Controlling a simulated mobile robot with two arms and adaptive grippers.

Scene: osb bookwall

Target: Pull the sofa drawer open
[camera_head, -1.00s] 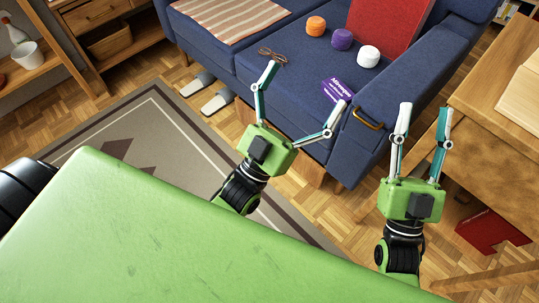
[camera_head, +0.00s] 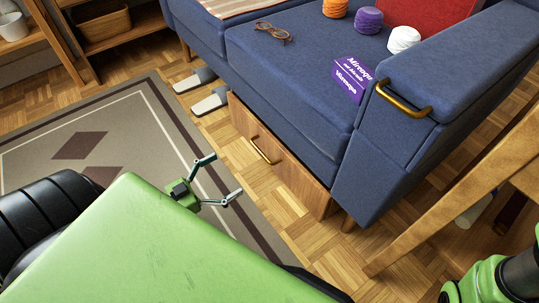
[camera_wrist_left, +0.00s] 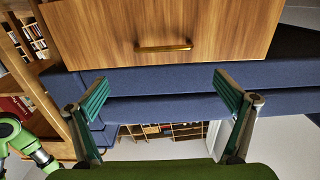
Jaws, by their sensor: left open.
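The sofa drawer (camera_head: 285,172) is a wooden front low under the blue sofa (camera_head: 290,70), with a brass bar handle (camera_head: 262,151). No clear gap shows around the front, and it looks shut. In the left wrist view the drawer front (camera_wrist_left: 230,25) fills the top, with its handle (camera_wrist_left: 163,47) level and centred between the fingers. My left gripper (camera_head: 226,175) is open and empty, low in front of the drawer and apart from the handle. Its fingers also show in the left wrist view (camera_wrist_left: 162,97). My right gripper's fingers are not in view.
A second brass handle (camera_head: 404,101) is on the sofa arm. Grey slippers (camera_head: 210,102) lie on the floor left of the drawer, beside a patterned rug (camera_head: 85,145). A purple box (camera_head: 351,80), yarn balls and glasses are on the seat. A wooden table leg (camera_head: 440,210) stands right.

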